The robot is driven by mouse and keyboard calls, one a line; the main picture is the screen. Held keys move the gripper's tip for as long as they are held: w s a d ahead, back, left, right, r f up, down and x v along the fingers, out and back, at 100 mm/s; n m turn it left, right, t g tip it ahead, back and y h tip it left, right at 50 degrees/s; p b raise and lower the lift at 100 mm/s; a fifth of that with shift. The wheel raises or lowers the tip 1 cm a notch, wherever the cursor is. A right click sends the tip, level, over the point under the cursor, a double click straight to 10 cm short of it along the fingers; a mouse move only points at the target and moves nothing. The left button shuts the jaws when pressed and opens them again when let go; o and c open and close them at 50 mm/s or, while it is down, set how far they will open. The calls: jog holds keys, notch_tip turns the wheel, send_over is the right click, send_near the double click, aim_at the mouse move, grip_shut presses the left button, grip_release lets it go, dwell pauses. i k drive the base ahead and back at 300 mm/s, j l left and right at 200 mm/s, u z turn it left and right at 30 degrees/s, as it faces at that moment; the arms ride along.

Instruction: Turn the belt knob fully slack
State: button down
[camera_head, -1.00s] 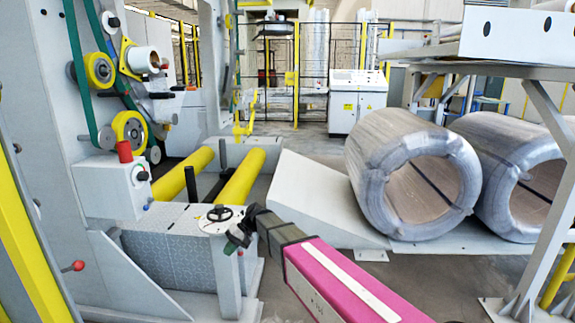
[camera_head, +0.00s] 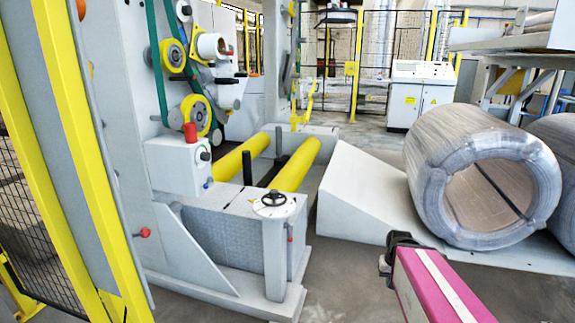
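The machine carries a green belt (camera_head: 157,52) on yellow-rimmed rollers at the upper left. A black handwheel (camera_head: 273,199) lies flat on a white round plate on top of the machine's low front end. A small dark knob (camera_head: 205,156) sits on the front of the grey control box (camera_head: 172,168), under a red cap (camera_head: 190,132). I cannot tell which of these is the belt knob. My gripper (camera_head: 386,266) is at the lower right, clear of both, over the floor beside the grey ramp. Its fingers are small and dark, and their opening is unclear.
Two yellow rollers (camera_head: 292,168) lie behind the handwheel. A grey ramp (camera_head: 362,195) and large wrapped coils (camera_head: 470,180) stand to the right. A yellow post (camera_head: 82,130) and mesh fence are at the left. A red-tipped lever (camera_head: 143,232) juts from the machine.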

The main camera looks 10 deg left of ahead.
aim_at(204, 156)
jog(key=u, duration=1.55)
